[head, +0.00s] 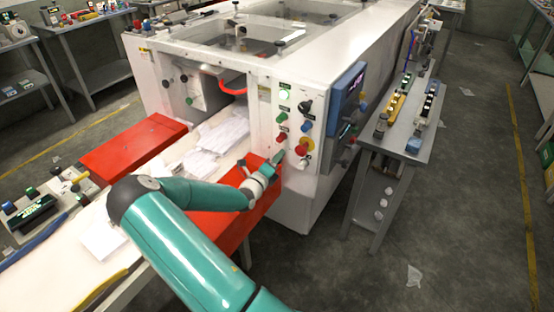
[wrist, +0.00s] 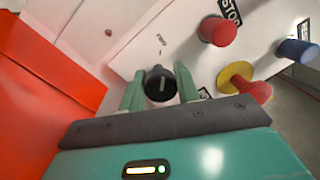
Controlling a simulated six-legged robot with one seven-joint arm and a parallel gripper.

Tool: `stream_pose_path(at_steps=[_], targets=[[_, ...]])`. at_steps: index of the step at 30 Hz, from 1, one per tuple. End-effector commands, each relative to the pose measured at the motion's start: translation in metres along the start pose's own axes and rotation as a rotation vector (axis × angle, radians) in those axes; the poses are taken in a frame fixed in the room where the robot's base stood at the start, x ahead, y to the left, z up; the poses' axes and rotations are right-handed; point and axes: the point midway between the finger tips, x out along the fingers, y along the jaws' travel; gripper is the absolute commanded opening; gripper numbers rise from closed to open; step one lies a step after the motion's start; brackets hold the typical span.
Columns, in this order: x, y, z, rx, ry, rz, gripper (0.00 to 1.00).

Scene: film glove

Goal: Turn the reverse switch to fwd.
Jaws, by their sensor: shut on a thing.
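The reverse switch (wrist: 161,84) is a black round knob with a white pointer line, seen end-on in the wrist view. Its pointer stands close to upright in that picture. My gripper (wrist: 160,88) has its two green fingers on either side of the knob, shut on it. Small markings on the white panel (wrist: 130,62) above the knob are too blurred to read. In the head view my gripper (head: 276,160) is at the lower left of the machine's control panel (head: 290,120), and the knob is hidden there behind the fingers.
A red button (wrist: 218,30) labelled STOP, a blue button (wrist: 298,50) and a red mushroom button on a yellow ring (wrist: 248,88) stick out close right of the gripper. An orange-red guard (wrist: 50,85) lies to the left. A conveyor (head: 90,235) runs below my arm.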

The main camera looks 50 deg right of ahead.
Motion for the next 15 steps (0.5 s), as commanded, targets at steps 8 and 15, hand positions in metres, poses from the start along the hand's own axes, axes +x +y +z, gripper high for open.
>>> stream_pose_path(at_steps=[8, 15], targets=[[-0.0002, -0.0007, -0.0035, -0.007, 0.005, -0.002, 0.09], [0.0000, -0.0007, -0.0026, -0.006, 0.004, -0.002, 0.53]])
